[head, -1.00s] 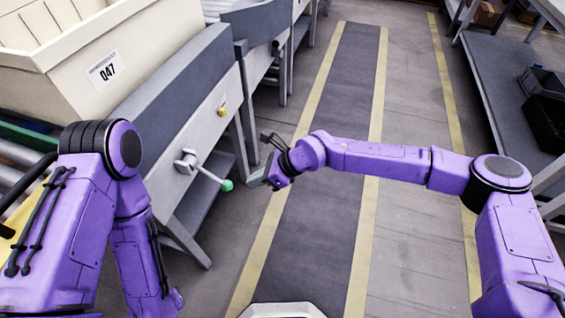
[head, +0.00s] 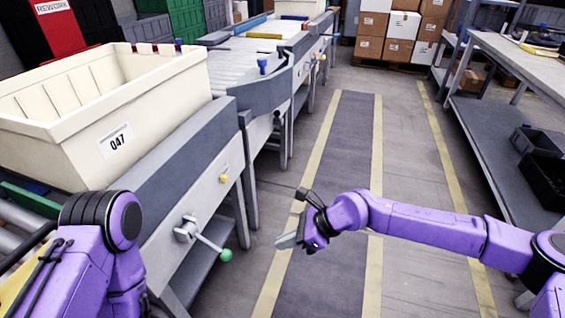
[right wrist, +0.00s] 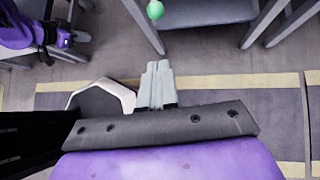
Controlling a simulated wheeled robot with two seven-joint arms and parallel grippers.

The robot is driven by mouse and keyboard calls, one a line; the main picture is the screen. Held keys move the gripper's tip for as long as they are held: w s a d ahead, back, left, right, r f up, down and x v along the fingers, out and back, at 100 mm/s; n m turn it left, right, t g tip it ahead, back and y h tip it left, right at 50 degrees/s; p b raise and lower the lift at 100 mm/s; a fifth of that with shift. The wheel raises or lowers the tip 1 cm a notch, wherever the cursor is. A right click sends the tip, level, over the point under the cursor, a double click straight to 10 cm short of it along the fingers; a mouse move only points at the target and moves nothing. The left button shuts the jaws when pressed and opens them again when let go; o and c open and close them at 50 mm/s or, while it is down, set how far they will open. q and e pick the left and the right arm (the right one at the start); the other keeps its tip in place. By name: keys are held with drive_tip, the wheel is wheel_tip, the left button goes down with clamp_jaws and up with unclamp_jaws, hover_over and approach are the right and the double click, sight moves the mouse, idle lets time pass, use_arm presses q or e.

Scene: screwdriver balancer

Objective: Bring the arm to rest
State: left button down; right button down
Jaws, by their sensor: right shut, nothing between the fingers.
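My right arm (head: 420,228) reaches in from the right over the aisle. Its gripper (head: 287,240) hangs in free air to the right of the lever with the green knob (head: 226,255), apart from it. In the right wrist view the gripper's fingers (right wrist: 157,85) lie together with nothing between them. The green knob (right wrist: 155,10) shows at the top of that view, beyond the fingertips. My left arm (head: 95,245) is at the lower left of the head view; its gripper is out of the picture.
A cream bin (head: 150,95) labelled 047 stands on the grey conveyor station (head: 180,150) at left. A grey shelf rack (head: 500,130) with black crates (head: 540,160) stands at right. Cardboard boxes (head: 400,25) are stacked at the back. The marked aisle (head: 340,150) between is clear.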

drive_tip(key=s+d+f+n+h, duration=0.2)
drive_tip(key=s+d+f+h, duration=0.15)
drive_tip(key=s+f, duration=0.65)
drive_tip(key=s+d+f+n+h, duration=0.3)
drive_tip(key=s+f+h, duration=0.2)
drive_tip(key=s+f, duration=0.45)
drive_tip(key=s+d+f+n+t+h, duration=0.15)
drive_tip(key=s+d+n, duration=0.25)
drive_tip(key=d, duration=0.6)
drive_tip(key=s+d+f+n+h, duration=0.15)
drive_tip(key=s+d+n, duration=0.3)
drive_tip(key=d, duration=0.55)
wheel_tip(320, 180, up, 14)
drive_tip(key=w+d+h+p, duration=0.1)
drive_tip(key=w+p, duration=0.1)
drive_tip(key=p, duration=1)
drive_tip(key=shift+d+f+t, duration=0.2)
drive_tip(key=shift+d+t, duration=0.1)
drive_tip(key=shift+t, duration=0.15)
